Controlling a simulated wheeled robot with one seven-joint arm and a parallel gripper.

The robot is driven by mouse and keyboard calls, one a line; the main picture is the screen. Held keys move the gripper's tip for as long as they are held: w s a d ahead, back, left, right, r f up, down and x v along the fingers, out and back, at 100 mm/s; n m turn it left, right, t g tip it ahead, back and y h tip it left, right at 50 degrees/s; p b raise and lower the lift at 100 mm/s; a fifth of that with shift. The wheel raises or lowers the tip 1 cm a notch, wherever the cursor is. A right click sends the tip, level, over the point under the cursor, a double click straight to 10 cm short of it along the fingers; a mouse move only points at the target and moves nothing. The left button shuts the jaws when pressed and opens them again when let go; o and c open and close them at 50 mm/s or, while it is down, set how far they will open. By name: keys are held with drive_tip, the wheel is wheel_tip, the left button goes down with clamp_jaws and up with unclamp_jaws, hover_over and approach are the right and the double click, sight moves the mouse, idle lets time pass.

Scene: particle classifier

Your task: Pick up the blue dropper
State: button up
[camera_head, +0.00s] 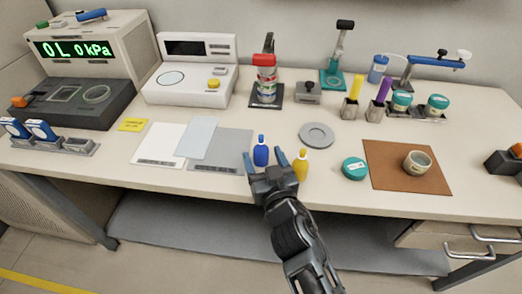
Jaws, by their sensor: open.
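The blue dropper (261,153) is a small blue bottle with a narrow top. It stands upright on the table near the front edge, beside the grey mat. My gripper (265,160) is open at the front edge of the table, with its blue-tipped fingers pointing toward the dropper. The dropper shows between the two fingertips, closer to the left one. Whether the fingers reach around it or stay short of it, I cannot tell. The lower part of the dropper is near the gripper body.
A yellow dropper (301,165) stands close to the right finger. A grey mat (228,160) lies to the left. A round grey dish (316,135) is behind on the right. A teal-lidded jar (355,168) and a brown mat (390,184) with a cup (417,163) are farther right.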

sight(262, 142)
drive_tip(key=shift+w+a, duration=0.15)
drive_tip(key=shift+w, duration=0.3)
drive_tip(key=c, duration=1.2)
drive_tip(key=shift+o, duration=0.2)
drive_tip(key=shift+r, duration=0.15)
drive_tip(key=shift+r+p, duration=1.7)
drive_tip(key=shift+r, duration=0.3)
drive_tip(key=shift+r+p, duration=1.45)
drive_tip(key=shift+r, duration=1.35)
